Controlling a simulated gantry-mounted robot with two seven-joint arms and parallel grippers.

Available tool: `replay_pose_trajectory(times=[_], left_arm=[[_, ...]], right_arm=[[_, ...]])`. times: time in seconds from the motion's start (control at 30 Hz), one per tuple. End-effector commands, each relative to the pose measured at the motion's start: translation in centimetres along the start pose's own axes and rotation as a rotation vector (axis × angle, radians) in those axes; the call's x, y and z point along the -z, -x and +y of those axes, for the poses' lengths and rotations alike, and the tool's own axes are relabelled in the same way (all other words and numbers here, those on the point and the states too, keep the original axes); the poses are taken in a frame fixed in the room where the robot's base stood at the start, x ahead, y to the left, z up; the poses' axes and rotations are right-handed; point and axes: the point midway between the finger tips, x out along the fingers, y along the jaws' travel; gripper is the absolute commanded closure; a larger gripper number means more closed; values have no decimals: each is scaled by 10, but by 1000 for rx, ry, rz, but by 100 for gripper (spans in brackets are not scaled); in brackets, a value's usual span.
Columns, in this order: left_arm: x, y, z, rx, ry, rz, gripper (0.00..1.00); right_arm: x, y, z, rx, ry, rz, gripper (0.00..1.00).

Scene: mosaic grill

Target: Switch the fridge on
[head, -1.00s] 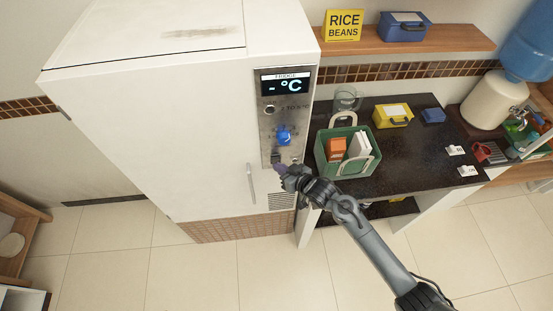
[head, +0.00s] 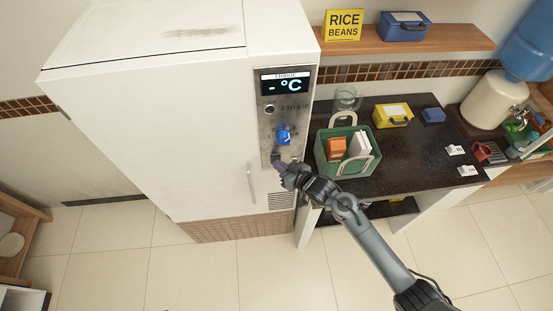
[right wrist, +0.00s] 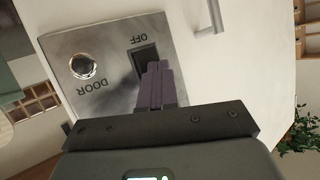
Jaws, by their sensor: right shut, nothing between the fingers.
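The white fridge (head: 165,120) stands left of centre in the head view. Its metal control panel (head: 268,120) carries a display (head: 285,84) reading "- °C", a blue knob (head: 284,135) and a dark switch (head: 276,157) low down. In the right wrist view the switch (right wrist: 145,56) sits in a dark slot beside the word OFF. My right gripper (head: 279,166) is shut and empty, its fingertips (right wrist: 158,68) at the lower edge of the switch. The fingers partly cover the switch, and I cannot tell whether they touch it. My left gripper is not in view.
The fridge handle (head: 251,184) is left of the panel. A dark counter (head: 420,150) at right bears a green basket (head: 330,172) and a yellow box (head: 392,116). The floor in front is clear.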

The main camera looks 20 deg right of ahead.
Motion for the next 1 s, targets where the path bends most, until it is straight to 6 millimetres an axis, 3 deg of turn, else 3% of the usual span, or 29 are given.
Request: replay_pose_trajectory(times=[1.0], left_arm=[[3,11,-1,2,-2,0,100]], right_arm=[[-7,10,-7,0,0,1,100]])
